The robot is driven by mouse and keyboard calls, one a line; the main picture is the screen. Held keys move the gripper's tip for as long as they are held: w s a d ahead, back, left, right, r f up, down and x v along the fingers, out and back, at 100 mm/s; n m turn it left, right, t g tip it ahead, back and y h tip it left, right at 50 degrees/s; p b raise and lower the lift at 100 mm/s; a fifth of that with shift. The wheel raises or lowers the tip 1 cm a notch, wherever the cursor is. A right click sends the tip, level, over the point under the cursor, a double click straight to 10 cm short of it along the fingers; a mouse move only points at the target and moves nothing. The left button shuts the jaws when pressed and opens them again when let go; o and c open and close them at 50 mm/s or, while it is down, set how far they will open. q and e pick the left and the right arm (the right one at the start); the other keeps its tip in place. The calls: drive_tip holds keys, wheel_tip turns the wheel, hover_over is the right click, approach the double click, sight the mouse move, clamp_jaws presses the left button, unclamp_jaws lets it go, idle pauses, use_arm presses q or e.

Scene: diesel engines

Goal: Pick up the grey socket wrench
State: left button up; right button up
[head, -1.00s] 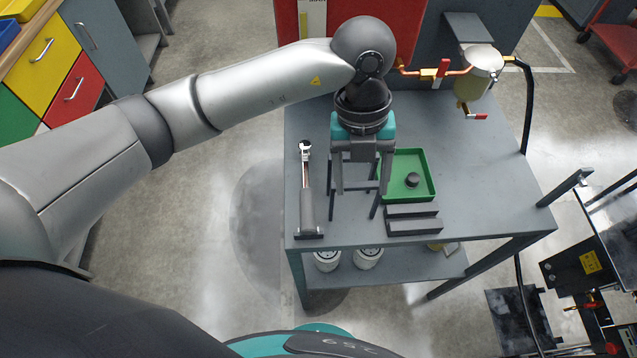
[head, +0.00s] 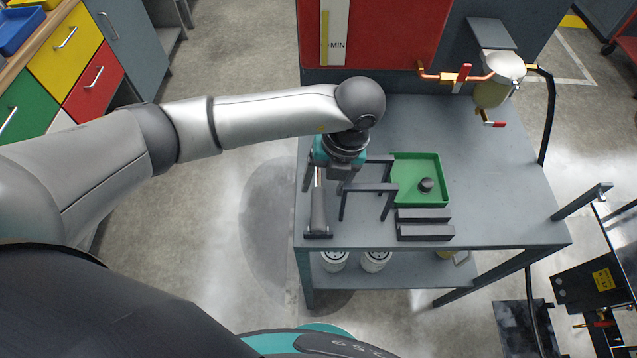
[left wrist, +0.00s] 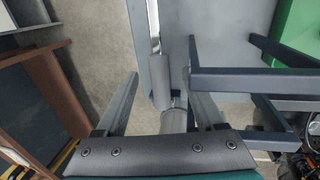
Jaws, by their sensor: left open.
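The grey socket wrench (head: 318,214) lies along the left edge of the grey table, its handle end toward me. In the head view my left gripper and wrist cover its head end. My left gripper (head: 323,184) is open above the wrench's far half, with a finger to either side of it. In the left wrist view the wrench's bright shaft and dark grey handle (left wrist: 168,75) run between the open fingers of the gripper (left wrist: 163,85). I cannot tell whether the fingers touch it. My right gripper is not in view.
A dark bar frame (head: 371,187) stands close right of my gripper. A green tray (head: 443,190) holds a small dark round part, with dark blocks (head: 425,233) before it. A red panel (head: 395,45) rises behind the table (head: 490,200). The table's right side is mostly clear.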

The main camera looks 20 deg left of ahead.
sight(320, 194)
use_arm(q)
drive_tip(key=f, duration=0.3)
drive_tip(key=a+f, duration=0.1)
drive_tip(key=f, duration=0.1)
drive_tip(key=shift+s, duration=0.25)
drive_tip(key=shift+c, duration=0.3)
drive_tip(key=shift+r, duration=0.1)
clamp_jaws()
idle(0.7)
